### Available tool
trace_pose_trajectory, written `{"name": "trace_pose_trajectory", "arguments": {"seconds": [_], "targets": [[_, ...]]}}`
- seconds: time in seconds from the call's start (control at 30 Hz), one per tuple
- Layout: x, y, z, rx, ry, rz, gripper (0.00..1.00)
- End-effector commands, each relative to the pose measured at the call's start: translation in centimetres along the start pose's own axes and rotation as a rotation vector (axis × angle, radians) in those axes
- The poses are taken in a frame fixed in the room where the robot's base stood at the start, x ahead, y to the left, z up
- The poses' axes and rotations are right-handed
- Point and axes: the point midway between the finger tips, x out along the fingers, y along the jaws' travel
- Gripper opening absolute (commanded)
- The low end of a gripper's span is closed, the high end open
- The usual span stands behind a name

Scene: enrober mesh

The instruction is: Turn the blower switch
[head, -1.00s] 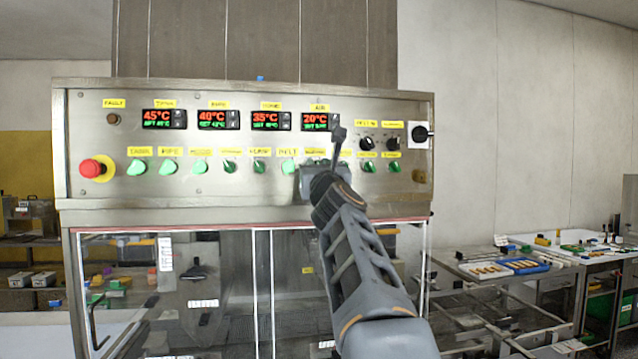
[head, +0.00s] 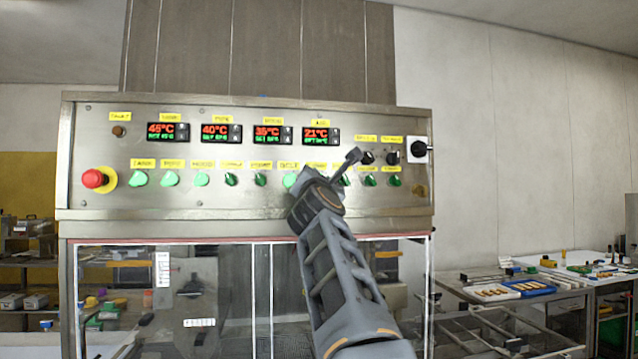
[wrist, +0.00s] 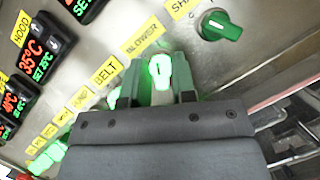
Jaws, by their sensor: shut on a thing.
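The blower switch (wrist: 160,70) is a green knob, lit bright, below the yellow BLOWER label (wrist: 145,37) in the wrist view. My gripper (wrist: 161,82) is shut on it, one finger on each side of the knob. In the head view my wrist and gripper (head: 313,190) reach up to the panel's lower row and hide the blower switch.
The steel control panel (head: 95,145) carries several green knobs, temperature displays and a red emergency button (head: 94,179) at left. A dark, unlit green knob (wrist: 220,26) is close beside my gripper. Glass doors are below; a bench (head: 470,285) stands at right.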

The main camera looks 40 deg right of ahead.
Motion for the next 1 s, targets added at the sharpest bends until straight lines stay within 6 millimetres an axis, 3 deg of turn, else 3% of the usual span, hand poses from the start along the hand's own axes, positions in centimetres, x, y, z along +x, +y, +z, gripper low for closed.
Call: {"name": "trace_pose_trajectory", "arguments": {"seconds": [0.43,0.47,0.57,0.83,1.0], "targets": [[0.0,0.0,0.1,0.008,-0.001,-0.002,0.01],[0.0,0.0,0.1,0.008,-0.001,-0.002,0.28],[0.0,0.0,0.1,0.007,-0.001,-0.002,0.37],[-0.2,0.0,0.0,0.007,-0.001,-0.002,0.38],[-2.0,-0.1,-0.1,0.008,-0.002,-0.001,0.38]]}}
